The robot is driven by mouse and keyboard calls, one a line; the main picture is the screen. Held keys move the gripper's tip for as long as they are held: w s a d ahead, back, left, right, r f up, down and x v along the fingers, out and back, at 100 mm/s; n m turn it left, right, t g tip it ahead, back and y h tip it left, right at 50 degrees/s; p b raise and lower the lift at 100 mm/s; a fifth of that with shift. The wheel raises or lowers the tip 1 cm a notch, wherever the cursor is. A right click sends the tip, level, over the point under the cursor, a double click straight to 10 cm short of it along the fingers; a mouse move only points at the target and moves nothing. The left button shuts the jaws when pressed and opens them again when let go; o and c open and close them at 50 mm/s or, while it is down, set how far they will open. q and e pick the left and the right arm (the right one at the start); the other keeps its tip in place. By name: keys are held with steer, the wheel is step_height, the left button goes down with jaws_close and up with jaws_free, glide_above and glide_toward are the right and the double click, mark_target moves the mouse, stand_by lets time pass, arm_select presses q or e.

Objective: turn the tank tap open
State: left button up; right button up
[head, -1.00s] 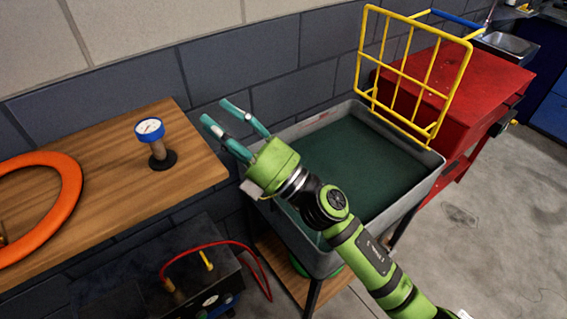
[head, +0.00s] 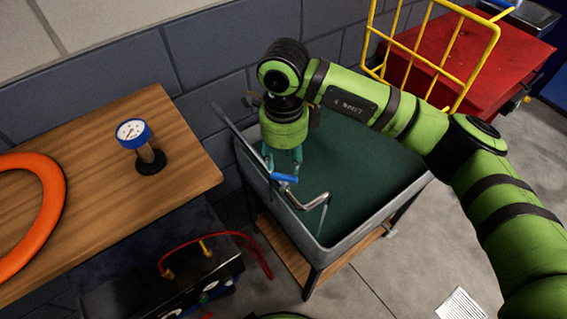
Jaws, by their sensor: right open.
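The tap shows as a bent silver pipe (head: 315,202) with a blue handle (head: 286,178), at the near left side of the grey tank (head: 331,262). My right gripper (head: 283,164) points down over the handle, with its teal fingers open. The fingertips are at or just above the handle; I cannot tell whether they touch it. The green gripper body hides part of the tank's left rim. My left gripper is not in view.
A wooden bench (head: 190,165) at left holds a blue-rimmed gauge (head: 133,133) and an orange ring (head: 52,180). A black box with a red cable (head: 262,258) sits below. A yellow rack (head: 440,60) and red cabinet (head: 510,60) stand behind right.

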mark_target(284, 177)
steer(key=f+p, duration=0.1)
steer(key=f, duration=0.1)
steer(key=s+f, duration=0.1)
steer(key=f, duration=0.1)
steer(key=shift+f+p, duration=0.1)
steer(key=shift+p, duration=0.3)
steer(key=shift+w+f, duration=0.2)
steer(key=shift+f, duration=0.2)
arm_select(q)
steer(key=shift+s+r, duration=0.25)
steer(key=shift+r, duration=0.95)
arm_select(e)
steer(key=shift+a, duration=0.1)
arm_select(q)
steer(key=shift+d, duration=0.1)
arm_select(e)
jaws_close()
